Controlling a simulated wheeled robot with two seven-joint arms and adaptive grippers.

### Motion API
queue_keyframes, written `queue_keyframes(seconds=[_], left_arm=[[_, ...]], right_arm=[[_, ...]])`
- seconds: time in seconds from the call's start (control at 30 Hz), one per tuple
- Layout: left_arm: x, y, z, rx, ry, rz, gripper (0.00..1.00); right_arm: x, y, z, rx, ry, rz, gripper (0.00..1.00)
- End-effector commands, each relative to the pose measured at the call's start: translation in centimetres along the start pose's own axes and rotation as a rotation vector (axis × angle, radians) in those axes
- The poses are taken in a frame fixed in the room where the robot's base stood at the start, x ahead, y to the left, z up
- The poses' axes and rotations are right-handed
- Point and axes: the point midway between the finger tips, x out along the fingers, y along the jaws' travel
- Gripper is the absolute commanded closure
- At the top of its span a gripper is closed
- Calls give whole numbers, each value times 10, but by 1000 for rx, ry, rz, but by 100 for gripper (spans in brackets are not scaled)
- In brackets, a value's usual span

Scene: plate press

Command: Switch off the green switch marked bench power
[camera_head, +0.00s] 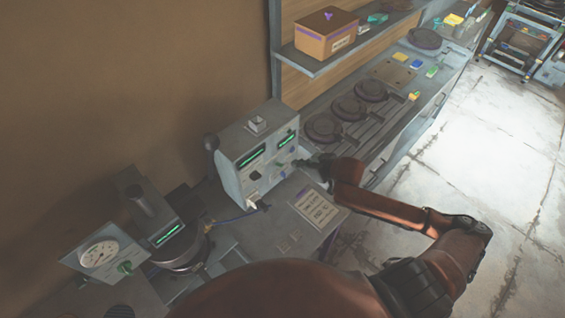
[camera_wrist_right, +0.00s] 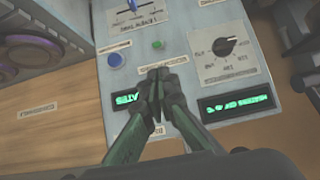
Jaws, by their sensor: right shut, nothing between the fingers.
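A grey control box (camera_head: 238,177) stands on the bench, with green lit displays on its sloped face. In the right wrist view its panel (camera_wrist_right: 185,70) appears upside down. A small round green control (camera_wrist_right: 158,44) sits between a blue button (camera_wrist_right: 116,60) and a black knob (camera_wrist_right: 223,46). I cannot read a bench power label on it. My right gripper (camera_head: 303,163) is at the box's right side in the head view. In the wrist view its fingertips (camera_wrist_right: 160,74) are together and empty, just below the green control in the picture; contact is unclear. My left gripper is not in view.
A gauge (camera_head: 99,254) with a green knob (camera_head: 125,267) stands left of the box. Dark round plates (camera_head: 347,108) lie on the bench beyond. A shelf (camera_head: 345,52) holds a cardboard box (camera_head: 326,36). A printed card (camera_head: 318,207) lies in front. The floor at right is open.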

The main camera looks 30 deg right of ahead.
Motion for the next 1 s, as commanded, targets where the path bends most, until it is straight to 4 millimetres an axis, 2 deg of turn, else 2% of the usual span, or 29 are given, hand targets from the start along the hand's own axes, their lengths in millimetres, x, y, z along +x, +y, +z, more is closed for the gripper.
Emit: queue_keyframes(seconds=[0.3, 0.43, 0.57, 0.8, 1.0], left_arm=[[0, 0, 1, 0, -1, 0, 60], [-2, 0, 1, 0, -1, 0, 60], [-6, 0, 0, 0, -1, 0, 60], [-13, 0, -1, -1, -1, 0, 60], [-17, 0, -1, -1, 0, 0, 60]], right_arm=[[1, 0, -1, 0, 1, -1, 100], [8, 1, -2, 3, 2, 0, 100], [26, 0, -3, 3, 4, -1, 100], [69, 0, -3, 3, 3, 0, 100], [93, 0, -2, 0, 2, 0, 100]])
